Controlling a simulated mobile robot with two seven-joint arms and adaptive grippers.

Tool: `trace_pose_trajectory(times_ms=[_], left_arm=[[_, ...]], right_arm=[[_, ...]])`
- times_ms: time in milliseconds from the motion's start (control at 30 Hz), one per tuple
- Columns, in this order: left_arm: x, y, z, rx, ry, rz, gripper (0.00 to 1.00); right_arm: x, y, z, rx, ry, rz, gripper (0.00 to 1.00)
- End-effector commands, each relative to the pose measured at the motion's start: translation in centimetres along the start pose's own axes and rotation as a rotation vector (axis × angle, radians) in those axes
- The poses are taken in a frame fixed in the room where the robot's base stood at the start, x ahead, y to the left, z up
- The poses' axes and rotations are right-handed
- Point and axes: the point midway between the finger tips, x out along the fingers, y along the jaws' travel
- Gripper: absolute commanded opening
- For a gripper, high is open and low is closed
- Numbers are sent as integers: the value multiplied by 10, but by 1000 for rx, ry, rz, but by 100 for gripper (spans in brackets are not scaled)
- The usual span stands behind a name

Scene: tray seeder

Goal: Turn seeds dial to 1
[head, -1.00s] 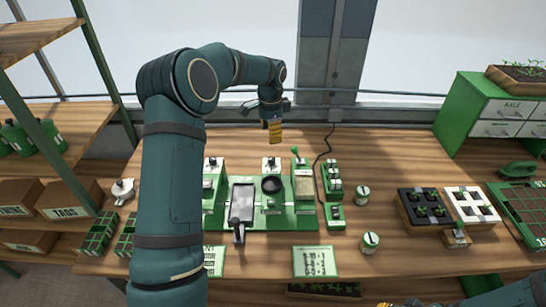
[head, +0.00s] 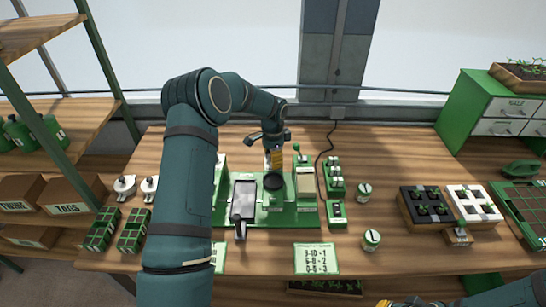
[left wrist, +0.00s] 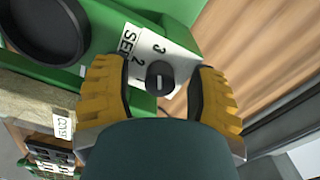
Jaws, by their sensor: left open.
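The seeds dial (left wrist: 159,78) is a dark round knob with a pale mark, on a white plate (left wrist: 150,45) lettered SEE and numbered 3 and 2; the rest of the plate is hidden. My left gripper (left wrist: 159,90) is open, its yellow fingers on both sides of the knob, with nothing visibly gripped. In the head view my left gripper (head: 275,161) points down at the back of the green seeder (head: 290,218), behind the black bowl, and covers the dial. A yellow bit of my right gripper (head: 385,303) shows at the bottom edge.
The black bowl (head: 274,182) stands just in front of my left gripper. A small green-topped lever (head: 297,148) is close at its right. A block of green switches (head: 335,180) and two jars lie further right.

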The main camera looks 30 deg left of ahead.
Motion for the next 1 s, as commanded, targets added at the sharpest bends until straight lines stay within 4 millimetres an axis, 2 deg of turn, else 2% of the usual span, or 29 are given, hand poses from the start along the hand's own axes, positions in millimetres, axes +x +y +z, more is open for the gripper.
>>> trace_pose_trajectory(times_ms=[67, 100, 167, 200, 267, 667, 1000], left_arm=[[0, 0, 0, 0, 0, 0, 58], [0, 0, 0, 0, 0, 0, 53], [0, 0, 0, 0, 0, 0, 32], [0, 0, 0, 0, 0, 0, 18], [0, 0, 0, 0, 0, 0, 0], [0, 0, 1, -42, -2, -1, 0], [1, 0, 0, -270, -3, -1, 0]], right_arm=[[0, 0, 0, 0, 0, 0, 0], [0, 0, 0, 0, 0, 0, 0], [0, 0, 0, 0, 0, 0, 0], [0, 0, 0, 0, 0, 0, 0], [0, 0, 0, 0, 0, 0, 0], [3, 1, 0, 0, 0, 0, 0], [14, 4, 2, 0, 0, 2, 0]])
